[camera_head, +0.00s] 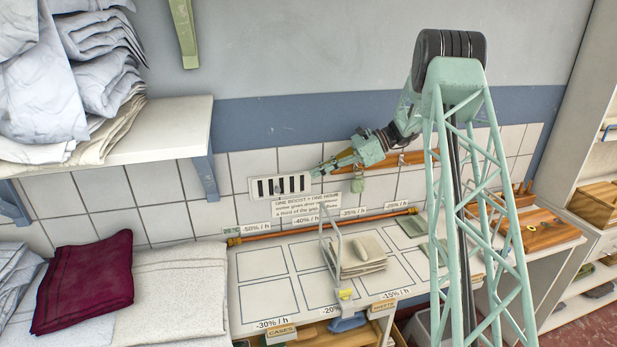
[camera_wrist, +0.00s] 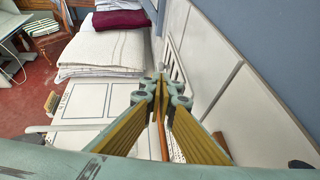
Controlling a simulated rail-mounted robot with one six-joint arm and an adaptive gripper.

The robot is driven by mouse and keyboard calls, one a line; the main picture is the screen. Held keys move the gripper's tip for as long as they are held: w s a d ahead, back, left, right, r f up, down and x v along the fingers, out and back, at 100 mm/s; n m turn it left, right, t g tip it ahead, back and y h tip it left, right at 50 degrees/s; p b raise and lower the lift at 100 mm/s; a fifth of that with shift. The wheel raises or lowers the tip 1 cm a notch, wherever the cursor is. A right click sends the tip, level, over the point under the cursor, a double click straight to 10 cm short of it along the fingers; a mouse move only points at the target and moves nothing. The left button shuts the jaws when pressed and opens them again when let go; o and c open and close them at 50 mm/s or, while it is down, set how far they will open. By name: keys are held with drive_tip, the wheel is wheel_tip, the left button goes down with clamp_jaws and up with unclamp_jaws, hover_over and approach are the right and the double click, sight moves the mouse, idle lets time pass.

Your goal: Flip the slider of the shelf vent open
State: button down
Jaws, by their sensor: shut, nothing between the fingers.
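The shelf vent (camera_head: 281,186) is a white plate with several dark upright slots, set in the tiled wall below the shelf. My gripper (camera_head: 316,172) is shut and empty, its fingertips just off the vent's right end; I cannot tell whether they touch it. In the wrist view, the closed fingertips (camera_wrist: 160,76) are in front of the slotted vent (camera_wrist: 174,66), which is partly hidden by them. The slider's handle cannot be told apart from the plate here.
A note card (camera_head: 307,206) is below the vent. A copper pipe (camera_head: 290,231) runs along the back of the marked worktop (camera_head: 262,263). A wire stand (camera_head: 328,240) rises from it. Folded linen with a dark red cloth (camera_head: 84,280) lies left. The shelf (camera_head: 160,128) overhangs.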

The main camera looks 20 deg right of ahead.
drive_tip(key=shift+s+d+r, duration=0.15)
drive_tip(key=shift+d+r, duration=0.15)
drive_tip(key=shift+d, duration=0.25)
idle(0.4)
drive_tip(key=s+a+r+n+g+h+b, duration=0.25)
drive_tip(key=s+a+r+n, duration=0.35)
drive_tip(key=s+a, duration=0.6)
drive_tip(key=s+a+r+n+g+h+b, duration=0.1)
drive_tip(key=s+a+r+n+h+b, duration=0.2)
drive_tip(key=s+a+r, duration=0.9)
drive_tip(key=s+a+f+n+h+b, duration=0.1)
drive_tip(key=s+f+n+h, duration=0.15)
drive_tip(key=s, duration=0.75)
drive_tip(key=s+a+f+n+h+b, duration=0.1)
drive_tip(key=s+n, duration=0.3)
drive_tip(key=s, duration=0.7)
drive_tip(key=s+f+n+t+h+b, duration=0.1)
drive_tip(key=s+f+n, duration=0.2)
drive_tip(key=s, duration=0.6)
drive_tip(key=s+d+f+n+t+h+b, duration=0.1)
drive_tip(key=s+f+n+t+b, duration=0.1)
drive_tip(key=s, duration=0.6)
drive_tip(key=shift+s+d+f+n+h, duration=0.15)
drive_tip(key=shift+s+f+n+h, duration=0.3)
drive_tip(key=shift+n, duration=0.3)
